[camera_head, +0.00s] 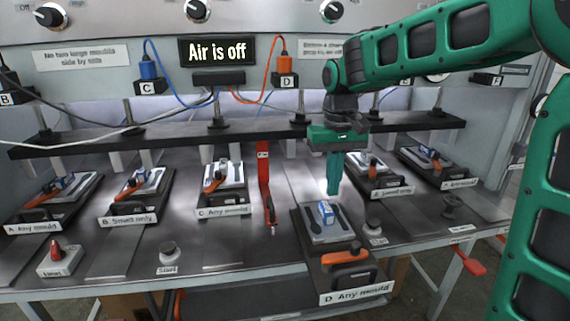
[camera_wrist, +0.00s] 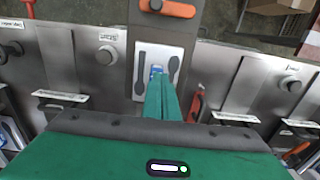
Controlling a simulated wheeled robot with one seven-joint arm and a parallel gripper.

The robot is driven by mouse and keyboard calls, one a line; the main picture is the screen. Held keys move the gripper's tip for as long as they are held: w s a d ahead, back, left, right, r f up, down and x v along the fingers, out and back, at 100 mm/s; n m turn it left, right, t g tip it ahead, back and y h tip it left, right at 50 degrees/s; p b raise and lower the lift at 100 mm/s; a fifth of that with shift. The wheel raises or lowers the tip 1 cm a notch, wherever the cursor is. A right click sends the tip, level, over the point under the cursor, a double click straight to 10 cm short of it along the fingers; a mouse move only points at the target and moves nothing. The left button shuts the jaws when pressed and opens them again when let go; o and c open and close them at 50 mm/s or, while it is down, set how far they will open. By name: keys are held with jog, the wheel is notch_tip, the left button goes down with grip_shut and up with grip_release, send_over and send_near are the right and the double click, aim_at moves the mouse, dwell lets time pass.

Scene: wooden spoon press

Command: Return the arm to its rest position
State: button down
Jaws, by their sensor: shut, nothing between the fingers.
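My green arm reaches in from the right in the head view. My gripper (camera_head: 334,190) points down above the press table, just behind the pulled-out mould carriage labelled D (camera_head: 350,290). Its fingers are together and hold nothing; they also show closed in the wrist view (camera_wrist: 163,98). On carriage D lies a grey mould plate (camera_head: 318,232) with dark spoon-shaped recesses and a small blue-and-white block (camera_head: 326,213). In the wrist view the fingertips overlap the block (camera_wrist: 157,70), and I cannot tell whether they touch it.
Carriages A (camera_head: 50,207), B (camera_head: 138,200) and C (camera_head: 224,196) stand along the left, two more at the right. A dark crossbar (camera_head: 170,134) runs behind my gripper. A red lever (camera_head: 264,185) stands left of it. A sign (camera_head: 217,50) reads "Air is off".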

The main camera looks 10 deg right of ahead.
jog(key=s+d+f+m, duration=0.2)
jog(key=s+d+m, duration=0.1)
jog(key=s+d, duration=1.05)
jog(key=s+d+f+m, duration=0.1)
jog(key=s+d+f, duration=0.1)
jog(key=s, duration=0.5)
jog(key=s+d+f+m, duration=0.2)
jog(key=s+f, duration=0.1)
jog(key=s, duration=0.5)
jog(key=shift+s+f, duration=0.2)
jog(key=shift+s, duration=0.1)
jog(key=shift+w+f, duration=0.25)
jog(key=shift+w, duration=0.4)
